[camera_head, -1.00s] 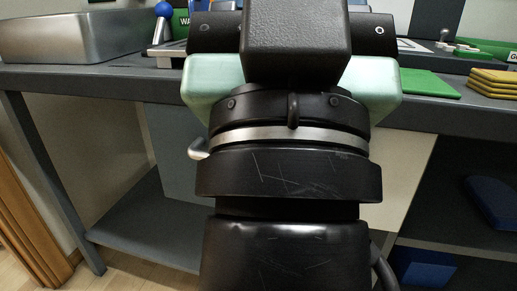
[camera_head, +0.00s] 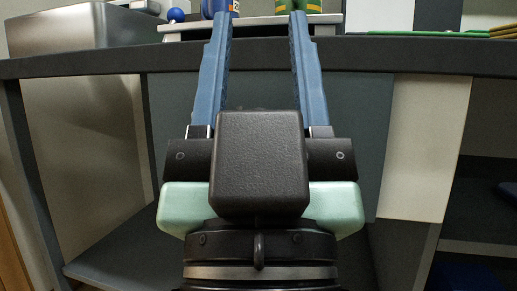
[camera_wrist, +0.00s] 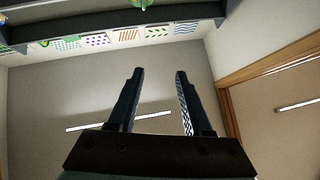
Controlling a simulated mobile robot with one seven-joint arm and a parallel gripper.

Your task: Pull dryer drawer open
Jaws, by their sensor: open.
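A dark grey cabinet front (camera_head: 350,110) sits under the bench, behind my gripper in the head view. I cannot tell for sure whether it is the dryer drawer, and no handle on it shows now. My gripper (camera_head: 260,16) is open and empty, its two blue fingers apart and pointing away from the camera, overlapping the bench edge in the picture. In the wrist view my gripper (camera_wrist: 159,75) also shows two separated fingers with nothing between them. A pale bar (camera_wrist: 150,116) crosses behind the fingers there; I cannot tell what it belongs to.
The dark bench edge (camera_head: 400,57) runs across the head view above the cabinet. A metal tub (camera_head: 75,28) stands on it at left, a green mat (camera_head: 430,34) at right. A light panel (camera_head: 430,150) is right of the cabinet front. The wrist view shows a wooden frame (camera_wrist: 228,92) at right.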

